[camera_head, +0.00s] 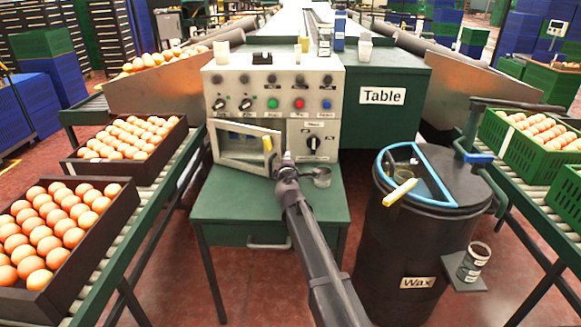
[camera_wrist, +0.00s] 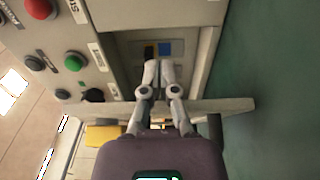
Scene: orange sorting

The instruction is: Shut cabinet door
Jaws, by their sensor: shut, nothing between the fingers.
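The cabinet door (camera_head: 235,157) is a pale frame with a clear pane on the front of the grey control cabinet (camera_head: 232,77). It stands open, swung out over the green table top. Its yellow handle (camera_head: 267,144) shows near the door's right edge. My gripper (camera_head: 287,158) is just right of the handle, with its fingers together and empty. In the wrist view, my gripper (camera_wrist: 158,66) reaches past the pale door edge (camera_wrist: 225,106) toward the cabinet opening (camera_wrist: 185,31). Whether the fingers touch the door is unclear.
A black wax barrel (camera_head: 405,245) stands to the right. Knobs and coloured buttons sit above the door.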

